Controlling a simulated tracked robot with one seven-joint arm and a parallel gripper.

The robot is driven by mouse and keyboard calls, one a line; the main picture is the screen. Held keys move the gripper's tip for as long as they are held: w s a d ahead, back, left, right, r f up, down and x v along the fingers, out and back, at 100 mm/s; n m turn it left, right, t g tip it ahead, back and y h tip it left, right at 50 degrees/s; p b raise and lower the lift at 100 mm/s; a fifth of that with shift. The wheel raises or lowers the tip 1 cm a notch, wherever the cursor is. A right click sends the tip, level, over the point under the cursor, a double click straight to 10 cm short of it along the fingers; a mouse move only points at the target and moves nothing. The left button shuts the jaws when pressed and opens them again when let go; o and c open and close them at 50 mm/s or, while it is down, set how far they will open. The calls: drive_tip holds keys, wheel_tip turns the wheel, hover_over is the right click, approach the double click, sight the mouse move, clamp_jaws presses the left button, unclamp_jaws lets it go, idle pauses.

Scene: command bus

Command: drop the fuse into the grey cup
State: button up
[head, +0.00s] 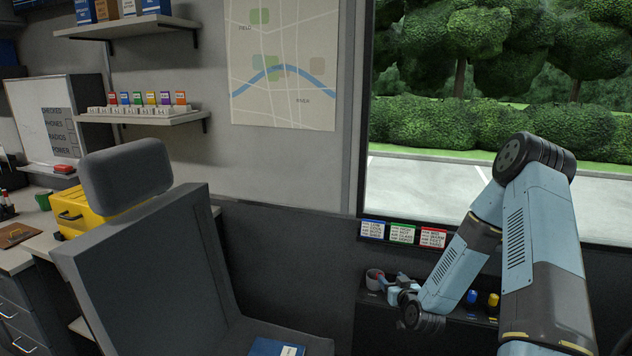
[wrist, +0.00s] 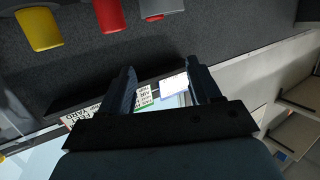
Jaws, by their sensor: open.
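A small grey cup (head: 374,280) stands at the left end of the low shelf under the window in the head view. My gripper (head: 399,292) is just right of it, small and partly hidden by my arm. In the wrist view my gripper (wrist: 160,76) has its two dark fingers apart, with nothing clearly held between them. A yellow piece (wrist: 40,28), a red piece (wrist: 110,15) and a grey piece (wrist: 150,8) show at the top there. I cannot tell whether any is the fuse. A blue piece (head: 471,297) and a yellow piece (head: 492,301) stand on the shelf in the head view.
Three label cards (head: 403,234) stand along the window ledge above the dark shelf (head: 455,315). A grey seat (head: 150,260) fills the left foreground, with a blue book (head: 276,347) on it. A yellow case (head: 78,215) is behind the seat.

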drive_tip(key=shift+v, duration=1.75)
drive_tip(key=shift+r, duration=0.1)
drive_tip(key=s+r+n+g+h, duration=0.1)
drive_tip(key=s+r+g, duration=0.25)
drive_tip(key=r, duration=0.85)
drive_tip(key=s+r+g+h, duration=0.25)
drive_tip(key=s+r, duration=0.25)
drive_tip(key=r, duration=0.7)
drive_tip(key=s+r+m+g, duration=0.1)
drive_tip(key=s+r, duration=0.3)
drive_tip(key=s, duration=0.5)
drive_tip(key=s+a+r+m+g, duration=0.1)
drive_tip(key=s+r, duration=0.4)
drive_tip(key=s, duration=0.4)
drive_tip(key=s+r+g+y, duration=0.1)
drive_tip(key=s+r, duration=0.3)
drive_tip(key=s, duration=0.5)
drive_tip(key=shift+a+r+m+g, duration=0.3)
drive_tip(key=shift+r+m+g, duration=0.05)
drive_tip(key=shift+m+g, duration=0.05)
